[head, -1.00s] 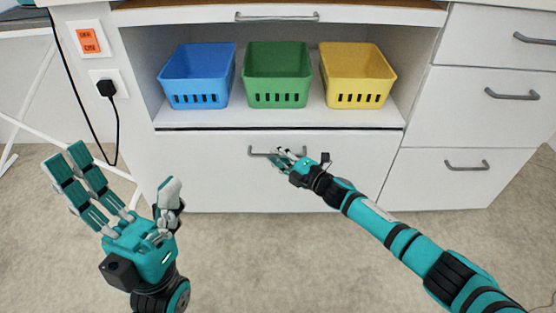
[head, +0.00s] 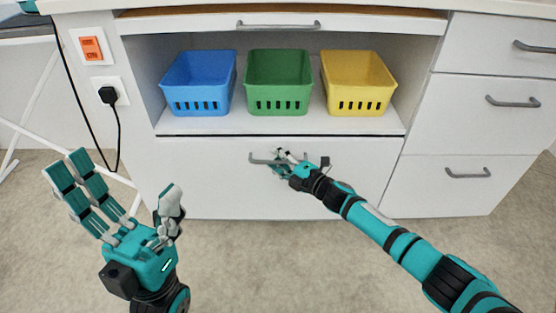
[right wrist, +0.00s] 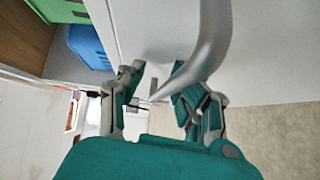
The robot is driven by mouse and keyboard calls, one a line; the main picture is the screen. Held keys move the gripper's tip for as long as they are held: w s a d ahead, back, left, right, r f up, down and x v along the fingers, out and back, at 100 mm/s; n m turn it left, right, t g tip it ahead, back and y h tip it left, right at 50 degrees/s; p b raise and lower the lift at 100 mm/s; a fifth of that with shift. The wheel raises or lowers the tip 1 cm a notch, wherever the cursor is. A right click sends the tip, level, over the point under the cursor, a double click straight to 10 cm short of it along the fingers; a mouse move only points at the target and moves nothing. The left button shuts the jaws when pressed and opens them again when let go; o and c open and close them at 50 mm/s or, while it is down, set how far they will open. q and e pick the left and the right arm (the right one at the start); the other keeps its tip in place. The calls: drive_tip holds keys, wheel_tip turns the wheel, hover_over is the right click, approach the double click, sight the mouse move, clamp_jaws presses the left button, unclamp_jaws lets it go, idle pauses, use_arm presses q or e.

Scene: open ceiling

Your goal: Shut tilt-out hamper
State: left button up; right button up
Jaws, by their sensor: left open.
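The tilt-out hamper front is the wide white lower panel (head: 215,185) of the cabinet, with a grey bar handle (head: 258,158) near its top edge. The panel looks nearly flush, with a thin dark line along its top. My right gripper (head: 283,157) is at the handle. In the right wrist view, the handle (right wrist: 210,50) looms large and its bar runs down between the spread fingers of my right gripper (right wrist: 155,90); whether they touch it I cannot tell. My left gripper (head: 128,205) is open and empty at the lower left, away from the panel.
Blue (head: 198,85), green (head: 278,83) and yellow (head: 357,84) baskets stand on the open shelf above the panel. White drawers (head: 460,125) are at the right. A plug with a black cable (head: 108,95) is on the left. The floor in front is clear.

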drive_tip(key=shift+d, duration=0.15)
drive_tip(key=shift+d+f, duration=0.1)
drive_tip(key=v, duration=1.1)
drive_tip(key=shift+s, duration=0.35)
